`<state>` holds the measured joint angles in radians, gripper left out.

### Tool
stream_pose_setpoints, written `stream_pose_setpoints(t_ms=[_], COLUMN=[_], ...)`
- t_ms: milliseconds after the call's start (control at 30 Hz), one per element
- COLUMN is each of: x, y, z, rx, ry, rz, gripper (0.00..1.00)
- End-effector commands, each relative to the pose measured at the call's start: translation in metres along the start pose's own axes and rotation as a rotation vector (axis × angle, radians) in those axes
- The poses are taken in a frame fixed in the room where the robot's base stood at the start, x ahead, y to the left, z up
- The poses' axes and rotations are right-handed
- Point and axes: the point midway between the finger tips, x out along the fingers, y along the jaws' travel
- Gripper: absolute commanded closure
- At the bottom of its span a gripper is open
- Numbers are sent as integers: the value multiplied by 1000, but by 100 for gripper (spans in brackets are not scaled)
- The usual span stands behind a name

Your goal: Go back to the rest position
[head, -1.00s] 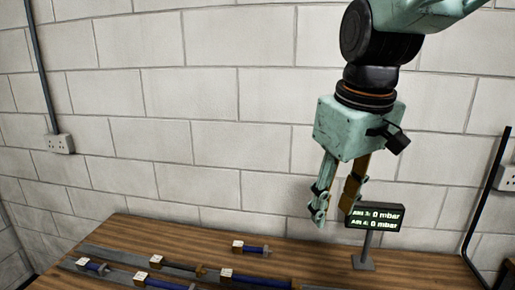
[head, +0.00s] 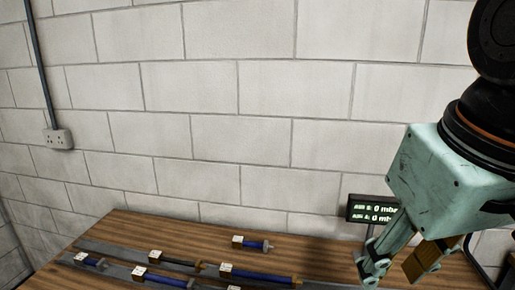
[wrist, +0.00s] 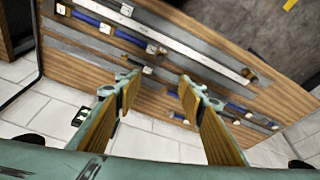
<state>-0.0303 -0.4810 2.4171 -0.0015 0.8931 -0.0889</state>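My gripper (head: 394,272) is at the lower right of the head view, its fingers pointing down and slightly left. In the wrist view my gripper (wrist: 158,88) has its two fingers clearly apart, with nothing between them.
A wooden table (head: 130,222) carries several blue rods with pale labelled blocks, such as the short rear one (head: 254,243), lying on and beside grey strips. A white block wall (head: 240,100) stands behind, with a socket (head: 58,139) at left. The space above the table's left is clear.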

Motion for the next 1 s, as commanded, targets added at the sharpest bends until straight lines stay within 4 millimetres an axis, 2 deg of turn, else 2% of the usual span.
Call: stream_pose_setpoints(t_ms=[200, 400, 1000], x=[3, 5, 6], y=[1, 2, 2], z=[36, 55, 60], rx=[68, 107, 118], ry=[20, 29, 30], rz=[7, 10, 11], gripper=[64, 64, 64])
